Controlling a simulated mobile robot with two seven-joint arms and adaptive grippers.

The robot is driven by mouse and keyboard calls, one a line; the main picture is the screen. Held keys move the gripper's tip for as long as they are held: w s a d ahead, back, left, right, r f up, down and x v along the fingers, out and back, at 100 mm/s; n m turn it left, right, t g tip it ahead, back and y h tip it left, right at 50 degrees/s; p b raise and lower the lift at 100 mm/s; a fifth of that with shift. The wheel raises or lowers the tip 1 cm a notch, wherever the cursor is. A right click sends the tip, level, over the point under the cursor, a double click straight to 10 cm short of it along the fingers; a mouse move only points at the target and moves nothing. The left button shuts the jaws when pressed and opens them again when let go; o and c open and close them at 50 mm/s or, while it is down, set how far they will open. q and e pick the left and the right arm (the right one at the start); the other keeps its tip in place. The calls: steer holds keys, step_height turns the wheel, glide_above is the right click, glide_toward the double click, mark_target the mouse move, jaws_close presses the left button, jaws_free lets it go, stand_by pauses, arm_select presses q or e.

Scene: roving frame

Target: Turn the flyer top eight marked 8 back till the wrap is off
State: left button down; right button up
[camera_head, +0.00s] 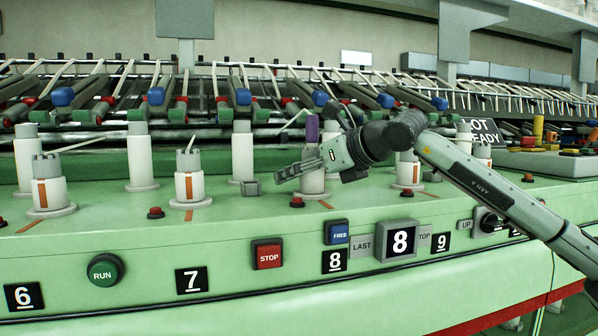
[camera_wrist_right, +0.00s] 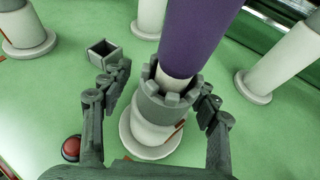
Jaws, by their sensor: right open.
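The flyer top (camera_head: 313,183) stands above the black plate marked 8 (camera_head: 335,261) on the green rail. In the right wrist view the flyer top (camera_wrist_right: 152,130) has a grey notched crown, with a purple wrap (camera_wrist_right: 207,32) rising above it on a pale post. An orange mark shows partly on its side. My right gripper (camera_head: 318,172) is at the flyer top. Its fingers are open on either side of the crown in the right wrist view (camera_wrist_right: 163,92), with gaps visible. My left gripper is not in view.
A small grey open box (camera_wrist_right: 104,53) sits beside the flyer top. A red button (camera_wrist_right: 71,148) is near the left finger. Other white posts (camera_head: 141,160) and flyer tops (camera_head: 189,183) stand along the rail. The front panel has a display reading 8 (camera_head: 400,241), blue FREE (camera_head: 337,232) and red STOP (camera_head: 268,254).

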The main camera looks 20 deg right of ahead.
steer(key=shift+w+a, duration=0.1)
steer(key=shift+w, duration=0.05)
jaws_close()
stand_by(0.4)
